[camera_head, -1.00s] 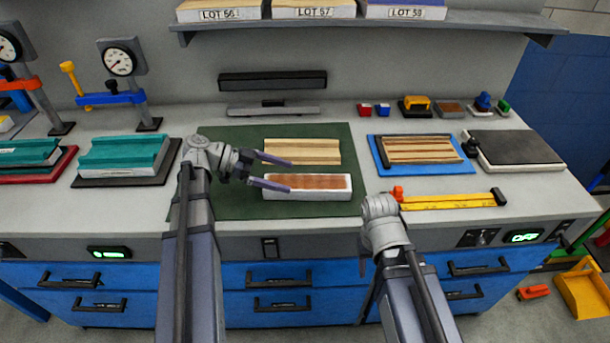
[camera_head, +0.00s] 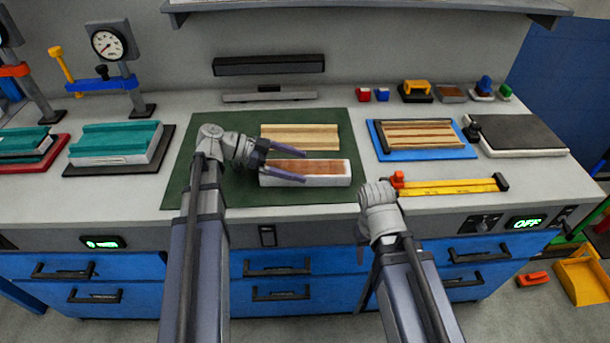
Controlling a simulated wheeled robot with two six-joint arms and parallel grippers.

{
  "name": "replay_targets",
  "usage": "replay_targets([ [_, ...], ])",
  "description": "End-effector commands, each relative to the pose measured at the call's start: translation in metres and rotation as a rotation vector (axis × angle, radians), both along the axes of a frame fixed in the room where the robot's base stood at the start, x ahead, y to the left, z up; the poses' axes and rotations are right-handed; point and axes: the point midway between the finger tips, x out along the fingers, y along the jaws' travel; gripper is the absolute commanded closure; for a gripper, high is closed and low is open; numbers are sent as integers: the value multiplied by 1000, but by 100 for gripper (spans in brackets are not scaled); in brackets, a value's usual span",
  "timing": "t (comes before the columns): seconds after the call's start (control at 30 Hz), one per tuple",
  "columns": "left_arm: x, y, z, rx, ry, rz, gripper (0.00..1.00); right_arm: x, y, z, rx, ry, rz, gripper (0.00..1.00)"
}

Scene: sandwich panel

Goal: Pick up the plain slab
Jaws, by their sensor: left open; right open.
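A pale wooden slab (camera_head: 300,131) lies on the dark green mat (camera_head: 228,185). A white block with a brown top (camera_head: 325,180) lies just in front of it; I cannot tell for sure which one is the plain slab. My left gripper (camera_head: 302,166) is open and empty, its two fingers pointing right over the left part of the white block. I cannot tell whether the fingers touch it. My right gripper (camera_head: 362,245) is at the bench's front edge, right of the mat, mostly hidden by its own wrist.
A blue tray (camera_head: 376,140) with a striped wooden panel stands right of the mat. A yellow bar (camera_head: 450,187) lies in front of it. A dark-topped plate (camera_head: 520,132) is at the right. A teal-topped block (camera_head: 115,138) and gauge stands are at the left.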

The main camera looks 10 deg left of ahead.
Motion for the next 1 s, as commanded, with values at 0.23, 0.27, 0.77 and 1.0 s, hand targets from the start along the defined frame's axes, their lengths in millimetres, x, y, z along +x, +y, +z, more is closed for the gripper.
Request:
replay_targets([
  [0.23, 5, -26, -13, 0, 0, -1, 0, 0, 0, -13, 0, 0, 0, 50],
  [0.27, 5, -26, -13, 0, 0, 0, 0, 0, 0, -13, 0, 0, 0, 50],
  [0.77, 5, -25, -12, 0, 0, 0, 39, 0, 0, -12, 0, 0, 0, 50],
  [1.0, 5, -25, -12, 0, 0, 0, 66, 0, 0, -12, 0, 0, 0, 50],
])
